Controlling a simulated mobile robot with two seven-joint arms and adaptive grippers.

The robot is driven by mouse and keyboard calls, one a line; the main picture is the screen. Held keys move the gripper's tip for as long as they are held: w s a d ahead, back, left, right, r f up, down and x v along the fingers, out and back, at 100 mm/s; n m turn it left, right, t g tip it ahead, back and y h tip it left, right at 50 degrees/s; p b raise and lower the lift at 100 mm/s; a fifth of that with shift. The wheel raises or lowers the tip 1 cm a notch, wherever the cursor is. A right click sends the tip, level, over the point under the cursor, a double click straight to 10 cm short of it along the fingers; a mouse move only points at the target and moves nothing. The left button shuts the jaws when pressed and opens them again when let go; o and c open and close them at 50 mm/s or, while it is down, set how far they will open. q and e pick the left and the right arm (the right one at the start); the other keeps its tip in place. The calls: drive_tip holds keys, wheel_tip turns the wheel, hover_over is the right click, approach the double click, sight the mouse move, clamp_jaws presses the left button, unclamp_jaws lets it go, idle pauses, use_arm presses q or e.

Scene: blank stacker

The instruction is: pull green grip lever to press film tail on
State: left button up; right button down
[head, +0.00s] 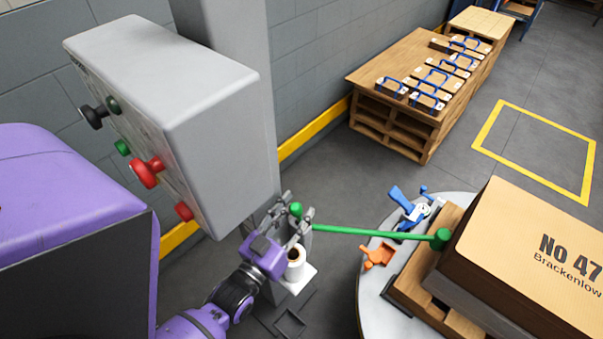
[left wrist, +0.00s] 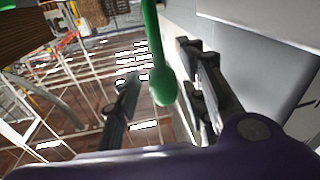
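The green grip lever (head: 296,210) shows as a rounded green end at my left gripper (head: 291,222). In the left wrist view its green knob (left wrist: 163,87), on a green stem from above, is between the spread fingers of the left gripper (left wrist: 162,98). The fingers are open, with gaps visible beside the knob. A long green rod (head: 375,232) runs from near the gripper to the boxed load on the right. A white roll (head: 296,262) with a dark core stands just below the gripper. I cannot make out a film tail. My right gripper is not in view.
A grey control box (head: 215,120) with red, green and black knobs hangs above left of the gripper. A large carton (head: 540,260) sits on a pallet (head: 412,290) on a round turntable (head: 371,300), with blue and orange fittings beside it. A wooden bench (head: 375,75) stands behind.

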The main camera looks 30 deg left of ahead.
use_arm(q)
drive_tip(key=shift+r, duration=0.1)
drive_tip(key=s, duration=1.2)
drive_tip(key=shift+f, duration=0.45)
drive_tip(key=shift+d+f, duration=0.1)
